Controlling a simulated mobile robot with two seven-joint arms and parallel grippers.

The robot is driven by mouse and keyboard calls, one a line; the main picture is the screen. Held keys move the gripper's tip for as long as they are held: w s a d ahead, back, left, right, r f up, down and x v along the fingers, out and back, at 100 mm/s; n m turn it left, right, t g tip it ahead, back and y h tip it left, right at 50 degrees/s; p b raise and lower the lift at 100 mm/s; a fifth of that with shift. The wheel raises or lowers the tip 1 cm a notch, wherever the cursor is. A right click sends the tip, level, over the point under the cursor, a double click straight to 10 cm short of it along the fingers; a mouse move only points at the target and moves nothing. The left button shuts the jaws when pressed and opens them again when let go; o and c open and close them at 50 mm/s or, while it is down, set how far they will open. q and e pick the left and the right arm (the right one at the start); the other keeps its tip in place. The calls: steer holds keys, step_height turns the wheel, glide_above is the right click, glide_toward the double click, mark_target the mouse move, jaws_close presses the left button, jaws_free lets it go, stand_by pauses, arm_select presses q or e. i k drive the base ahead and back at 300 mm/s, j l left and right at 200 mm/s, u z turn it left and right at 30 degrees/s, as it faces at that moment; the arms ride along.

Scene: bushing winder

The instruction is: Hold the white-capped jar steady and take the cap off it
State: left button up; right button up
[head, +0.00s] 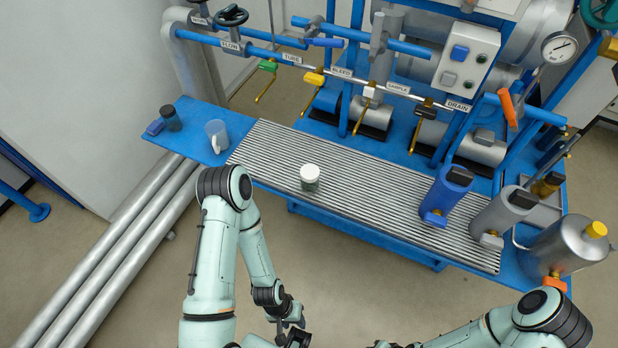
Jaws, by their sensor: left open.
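The white-capped jar (310,183) stands upright on the ribbed grey mat, near its middle. Its white cap (311,171) sits on top of the dark greenish body. My left gripper (290,328) is open and empty, near the bottom edge of the head view, well apart from the jar and nearer to me. My right arm comes in from the lower right. Its gripper (384,345) is mostly cut off by the bottom edge, so its jaws cannot be made out. Neither gripper touches the jar.
The ribbed mat (400,213) is clear around the jar. A blue bottle (446,192), a grey bottle (500,214) and a metal canister (570,250) stand at the right. Pipes and valves line the back.

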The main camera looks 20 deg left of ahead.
mark_target(308, 188)
steer(key=j+z, duration=0.3)
steer(key=z, duration=0.15)
steer(key=i+j+z, duration=0.1)
steer(key=j+z, duration=0.2)
steer(key=z, duration=0.15)
steer(key=j+z, duration=0.15)
steer(key=j, duration=0.4)
steer(key=k+j+z, duration=0.1)
steer(key=j, duration=0.4)
